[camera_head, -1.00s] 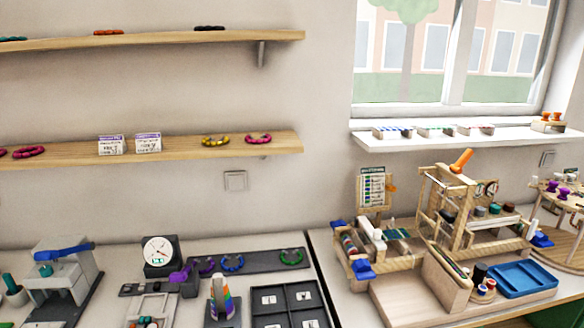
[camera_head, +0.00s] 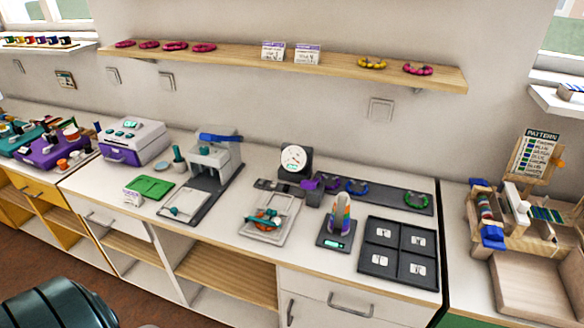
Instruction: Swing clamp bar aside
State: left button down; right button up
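No part is clearly marked as the clamp bar. A grey press-like stand (camera_head: 212,160) on the white counter has a blue bar (camera_head: 221,138) lying across its top. A purple lever-like part (camera_head: 312,185) sits beside a dial gauge (camera_head: 294,158) at the left end of a dark bead rail (camera_head: 385,197). Neither of my grippers shows.
The counter also holds a pale tray (camera_head: 270,235), a dark compartment tray (camera_head: 397,233), a striped cone on a scale (camera_head: 340,215), a green mat (camera_head: 150,188) and a purple-white box (camera_head: 132,142). A wooden shelf (camera_head: 290,70) runs above. A gap separates the right-hand table.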

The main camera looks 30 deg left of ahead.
aim_at(276, 220)
jog(key=u, duration=1.25)
